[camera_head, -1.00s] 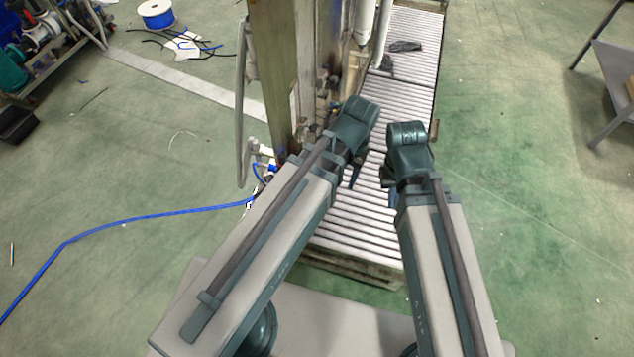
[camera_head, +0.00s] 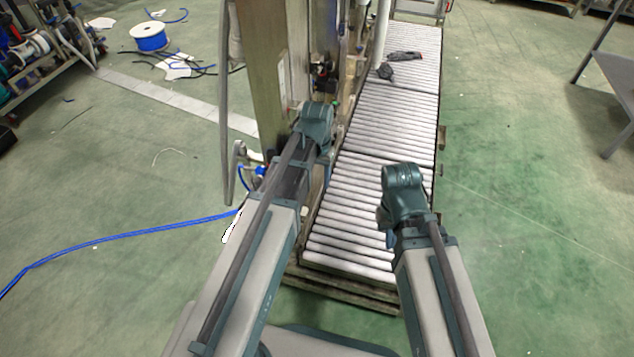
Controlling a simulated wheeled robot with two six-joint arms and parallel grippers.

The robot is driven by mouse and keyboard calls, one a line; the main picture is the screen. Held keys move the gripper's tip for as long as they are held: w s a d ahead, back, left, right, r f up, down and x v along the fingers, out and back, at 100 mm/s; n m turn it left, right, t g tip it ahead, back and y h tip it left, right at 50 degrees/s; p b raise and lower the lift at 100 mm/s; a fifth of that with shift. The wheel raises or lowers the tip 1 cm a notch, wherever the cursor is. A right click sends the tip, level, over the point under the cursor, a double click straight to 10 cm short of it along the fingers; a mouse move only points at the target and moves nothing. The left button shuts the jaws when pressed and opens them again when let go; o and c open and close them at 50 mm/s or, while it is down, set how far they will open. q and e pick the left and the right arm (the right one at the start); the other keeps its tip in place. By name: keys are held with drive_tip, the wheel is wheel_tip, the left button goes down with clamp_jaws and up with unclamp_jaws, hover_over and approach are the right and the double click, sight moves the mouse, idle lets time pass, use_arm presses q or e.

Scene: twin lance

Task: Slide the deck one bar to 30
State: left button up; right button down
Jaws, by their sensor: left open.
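My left gripper (camera_head: 326,165) is at the end of the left arm, beside the upright machine frame (camera_head: 262,75). Its fingers are mostly hidden behind my wrist. My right gripper (camera_head: 386,218) is at the end of the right arm, over the right side of the roller deck (camera_head: 345,225). Its jaws are too hidden to tell their state. The roller deck is a long bed of pale rollers running away from me. I cannot make out a separate bar or any scale marked 30.
A small dark object (camera_head: 404,56) lies on the far rollers. A blue hose (camera_head: 120,238) crosses the floor at left, and a blue cable spool (camera_head: 149,38) stands farther back. A grey table (camera_head: 615,75) is at far right. The green floor right of the deck is mostly open.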

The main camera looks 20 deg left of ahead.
sight(317, 193)
use_arm(q)
wheel_tip(317, 193, down, 8)
drive_tip(key=b, duration=0.8)
clamp_jaws()
idle(0.3)
